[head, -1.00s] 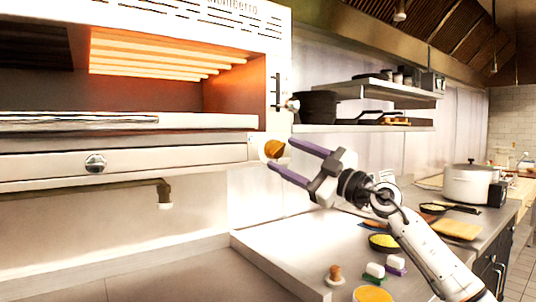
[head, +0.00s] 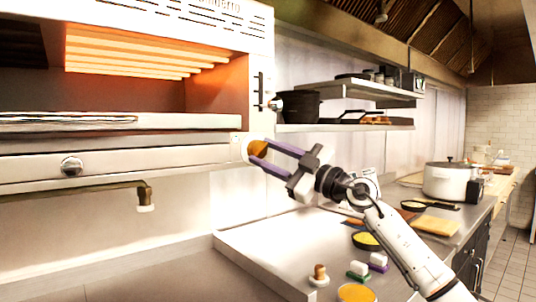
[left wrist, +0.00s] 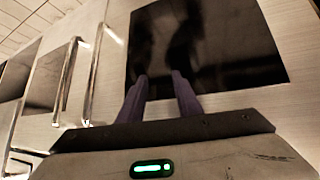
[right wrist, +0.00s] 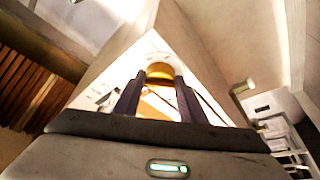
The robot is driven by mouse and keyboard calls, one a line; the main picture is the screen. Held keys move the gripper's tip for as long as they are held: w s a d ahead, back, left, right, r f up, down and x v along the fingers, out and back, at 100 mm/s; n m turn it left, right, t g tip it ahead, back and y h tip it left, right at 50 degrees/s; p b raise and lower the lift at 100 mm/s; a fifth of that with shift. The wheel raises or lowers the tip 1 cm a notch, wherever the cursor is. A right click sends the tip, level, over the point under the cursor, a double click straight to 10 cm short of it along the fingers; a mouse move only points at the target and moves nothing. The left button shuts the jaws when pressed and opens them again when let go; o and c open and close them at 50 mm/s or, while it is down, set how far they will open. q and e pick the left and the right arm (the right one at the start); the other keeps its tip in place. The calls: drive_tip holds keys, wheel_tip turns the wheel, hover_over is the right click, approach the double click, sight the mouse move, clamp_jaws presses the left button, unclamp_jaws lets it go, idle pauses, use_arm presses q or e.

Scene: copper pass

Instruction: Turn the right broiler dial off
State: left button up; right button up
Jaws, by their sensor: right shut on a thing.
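The broiler (head: 215,150) fills the left of the head view, its heating bars (head: 140,52) glowing orange. The right broiler dial (head: 256,147) is a brass-orange knob at the right end of its front panel. My right gripper (head: 260,152) is shut on this dial, one purple finger on each side. The dial (right wrist: 160,70) also shows between the fingertips in the right wrist view. The fingers partly cover it, and I cannot read its setting. My left gripper (left wrist: 159,76) is open and empty, facing a steel front with a dark glass panel (left wrist: 200,45).
A chrome knob (head: 71,166) sits on the panel's left part. A pipe (head: 145,195) hangs below. The counter (head: 270,240) at right holds small bowls, blocks and a large pot (head: 447,180). A shelf (head: 345,126) with a black pot (head: 298,105) is above my right gripper.

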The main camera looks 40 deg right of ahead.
drive_tip(key=shift+d+r+n+g+p, duration=0.15)
drive_tip(key=shift+n+g+p, duration=0.1)
drive_tip(key=shift+n+p, duration=0.25)
drive_tip(key=shift+a+r+n+g+p, duration=0.15)
drive_tip(key=shift+n+g+p, duration=0.1)
drive_tip(key=shift+n+p, duration=0.2)
drive_tip(key=n+p, duration=0.2)
drive_tip(key=n+g+y+p, duration=0.1)
drive_tip(key=shift+d+r, duration=0.2)
drive_tip(key=shift+r, duration=0.05)
drive_tip(key=n+g+p, duration=0.1)
drive_tip(key=n+p, duration=0.2)
drive_tip(key=n, duration=0.1)
drive_tip(key=shift+g, duration=0.3)
drive_tip(key=shift+n+g+p, duration=0.3)
drive_tip(key=shift+n, duration=0.45)
drive_tip(key=o, duration=1.1)
drive_tip(key=shift+c, duration=0.2)
